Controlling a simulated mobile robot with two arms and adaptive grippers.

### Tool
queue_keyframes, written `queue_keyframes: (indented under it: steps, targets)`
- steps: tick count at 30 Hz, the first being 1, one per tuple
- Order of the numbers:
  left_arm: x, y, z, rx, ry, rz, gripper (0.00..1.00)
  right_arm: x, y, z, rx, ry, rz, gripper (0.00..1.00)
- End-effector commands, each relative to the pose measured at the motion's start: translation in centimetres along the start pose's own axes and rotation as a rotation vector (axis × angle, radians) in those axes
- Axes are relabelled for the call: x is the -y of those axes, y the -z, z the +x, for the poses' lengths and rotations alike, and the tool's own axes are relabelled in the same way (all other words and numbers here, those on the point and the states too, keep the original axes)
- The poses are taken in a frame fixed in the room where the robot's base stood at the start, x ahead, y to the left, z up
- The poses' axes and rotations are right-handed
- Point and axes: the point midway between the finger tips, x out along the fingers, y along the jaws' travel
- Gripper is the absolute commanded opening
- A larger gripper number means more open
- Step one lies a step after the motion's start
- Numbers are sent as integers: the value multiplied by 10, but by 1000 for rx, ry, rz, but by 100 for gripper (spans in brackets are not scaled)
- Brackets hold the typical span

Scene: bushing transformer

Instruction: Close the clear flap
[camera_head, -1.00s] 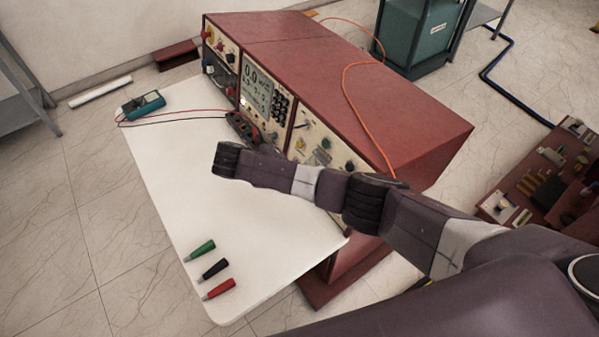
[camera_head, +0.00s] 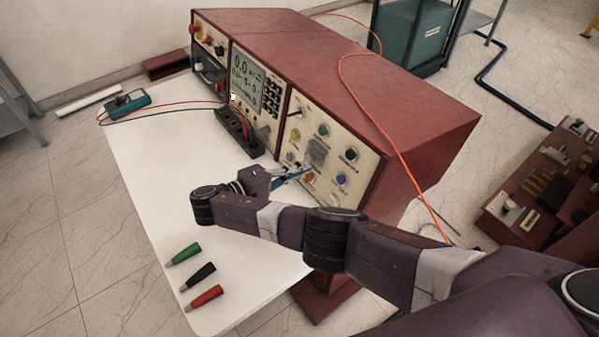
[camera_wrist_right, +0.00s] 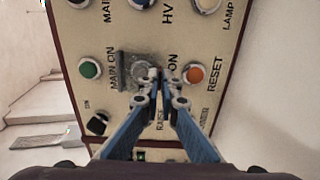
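The clear flap (camera_head: 317,151) is a small greyish see-through cover among the knobs and buttons on the right section of the red console's front panel (camera_head: 345,133). In the right wrist view the flap (camera_wrist_right: 136,66) lies between the green button (camera_wrist_right: 89,69) and the orange button (camera_wrist_right: 194,75). Its exact angle is hard to tell. My right gripper (camera_head: 306,170) is just below the flap in the head view. In the wrist view its blue fingers (camera_wrist_right: 160,79) come together at the flap's right edge, with nothing clearly held. My left gripper is out of view.
The red console (camera_head: 370,70) stands at the back of a white table (camera_head: 160,160). A black terminal block (camera_head: 238,133) sits against its front. Green, black and red plugs (camera_head: 203,297) lie at the near table edge. An orange cable (camera_head: 372,97) crosses the console top.

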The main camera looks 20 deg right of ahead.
Motion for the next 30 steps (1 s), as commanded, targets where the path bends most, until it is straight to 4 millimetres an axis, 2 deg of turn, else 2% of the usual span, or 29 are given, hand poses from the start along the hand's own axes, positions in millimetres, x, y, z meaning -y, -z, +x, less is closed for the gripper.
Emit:
queue_keyframes:
  steps: [11,14,25,30]
  targets:
    - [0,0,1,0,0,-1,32,0,0,2,0,-4,-1,0]
    - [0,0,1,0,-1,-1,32,0,0,2,0,-4,-1,10]
    - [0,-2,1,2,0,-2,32,-2,0,0,-1,-3,0,10]
    - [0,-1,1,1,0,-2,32,-14,1,-2,-2,-2,1,10]
